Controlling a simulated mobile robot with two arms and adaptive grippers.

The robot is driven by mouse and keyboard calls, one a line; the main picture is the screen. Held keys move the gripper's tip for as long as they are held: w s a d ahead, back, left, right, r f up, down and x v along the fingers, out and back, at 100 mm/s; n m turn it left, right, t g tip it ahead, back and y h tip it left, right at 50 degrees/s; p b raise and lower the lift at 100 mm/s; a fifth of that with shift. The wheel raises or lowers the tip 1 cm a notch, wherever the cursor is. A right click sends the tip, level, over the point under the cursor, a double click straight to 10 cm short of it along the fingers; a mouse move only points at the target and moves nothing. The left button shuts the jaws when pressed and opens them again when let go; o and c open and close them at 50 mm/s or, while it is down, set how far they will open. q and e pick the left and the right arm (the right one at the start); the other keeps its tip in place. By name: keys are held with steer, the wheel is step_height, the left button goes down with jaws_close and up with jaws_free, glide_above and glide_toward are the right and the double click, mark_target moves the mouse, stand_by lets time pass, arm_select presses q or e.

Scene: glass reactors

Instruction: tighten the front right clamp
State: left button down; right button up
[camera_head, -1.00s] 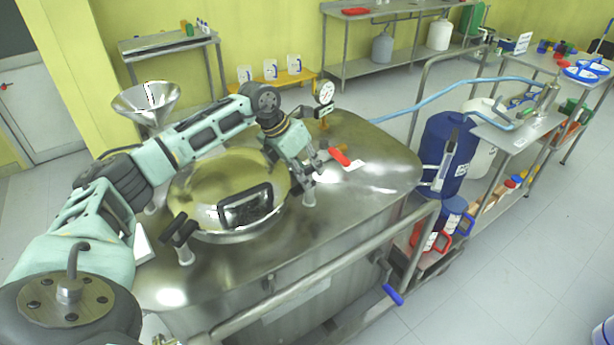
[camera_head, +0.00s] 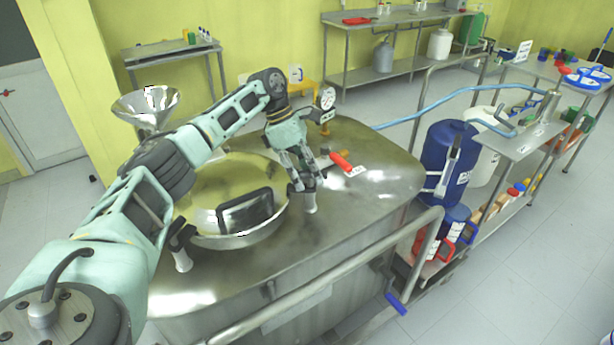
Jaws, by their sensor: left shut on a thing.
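The front right clamp (camera_head: 310,203) stands at the right front of the round reactor lid (camera_head: 215,185). Its pale lower post shows, and its top is hidden by my left gripper. My left gripper (camera_head: 306,184) comes down from above and behind and is shut on the top of this clamp. The front left clamp (camera_head: 182,257) with a dark knob stands at the lid's left front edge, apart from the gripper. My right gripper is not in view.
A steel funnel (camera_head: 146,105) is at the back left. A metal rail (camera_head: 330,280) runs along the front.

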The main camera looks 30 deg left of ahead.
arm_select(q)
steer(key=shift+m, duration=0.3)
steer(key=c, duration=1.6)
jaws_free()
steer(key=shift+a+r, duration=0.2)
steer(key=shift+r, duration=0.15)
steer(key=v, duration=1.1)
steer(key=shift+w+r, duration=0.1)
